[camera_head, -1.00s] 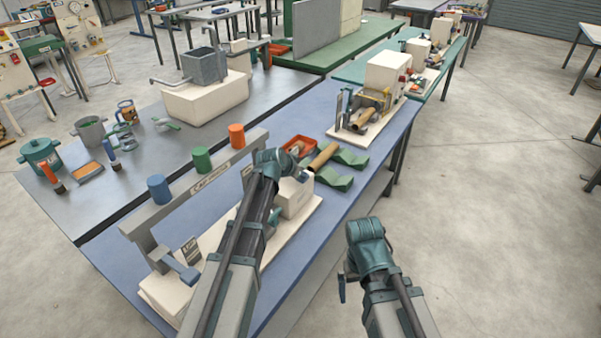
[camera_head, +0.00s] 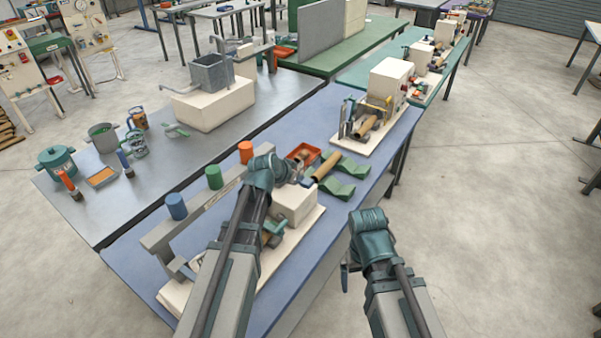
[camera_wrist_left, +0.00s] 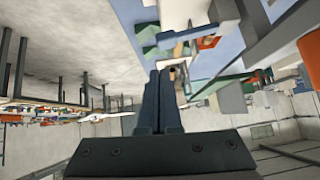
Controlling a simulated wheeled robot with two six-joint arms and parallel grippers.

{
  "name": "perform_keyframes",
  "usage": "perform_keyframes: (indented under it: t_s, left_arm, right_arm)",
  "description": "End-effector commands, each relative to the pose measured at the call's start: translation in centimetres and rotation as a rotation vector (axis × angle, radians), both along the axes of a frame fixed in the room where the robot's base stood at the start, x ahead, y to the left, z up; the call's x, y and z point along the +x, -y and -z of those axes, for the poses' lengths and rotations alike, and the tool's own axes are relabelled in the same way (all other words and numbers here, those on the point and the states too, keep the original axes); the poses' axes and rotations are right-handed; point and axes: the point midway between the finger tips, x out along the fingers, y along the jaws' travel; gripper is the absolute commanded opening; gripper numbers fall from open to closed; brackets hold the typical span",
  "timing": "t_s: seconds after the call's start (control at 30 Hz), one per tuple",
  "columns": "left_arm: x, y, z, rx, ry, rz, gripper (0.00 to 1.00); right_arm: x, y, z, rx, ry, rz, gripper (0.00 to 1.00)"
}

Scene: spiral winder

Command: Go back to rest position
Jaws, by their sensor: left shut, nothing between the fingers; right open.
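My left gripper (camera_head: 302,180) is over the blue bench (camera_head: 300,240), above and beside the cream block (camera_head: 294,206) of the near machine. Its fingers are shut with nothing between them, as the left wrist view (camera_wrist_left: 166,82) shows. My right gripper (camera_head: 346,281) hangs off the bench's right side, over the floor. It is open, small and mostly hidden by its own wrist. My left arm hides part of the near machine, which has a grey bar with blue (camera_head: 176,206), green (camera_head: 214,177) and orange (camera_head: 246,152) spools.
A brown tube (camera_head: 326,166) lies on green cradles (camera_head: 338,190) just past my left gripper, near a red tray (camera_head: 303,153). A second machine (camera_head: 372,118) stands farther along the bench. A grey table (camera_head: 130,195) adjoins on the left. Floor (camera_head: 500,220) on the right is clear.

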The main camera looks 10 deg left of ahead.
Motion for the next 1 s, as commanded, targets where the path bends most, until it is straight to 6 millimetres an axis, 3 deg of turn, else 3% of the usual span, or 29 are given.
perform_keyframes:
  t_s: [0.73,0.87,1.0]
  left_arm:
    - [-0.2,0.3,0.3,0.0,-0.008,0.004,0.0]
    - [-3.1,3.2,2.4,0.0,-0.1,0.031,0.0]
    - [-9.8,7.7,6.5,0.035,-0.31,0.055,0.0]
  right_arm:
    - [0.0,0.0,0.2,0.0,0.0,0.0,1.0]
    - [0.0,0.0,1.0,0.0,0.0,0.0,1.0]
    - [0.0,0.0,2.5,0.0,0.0,0.0,1.0]
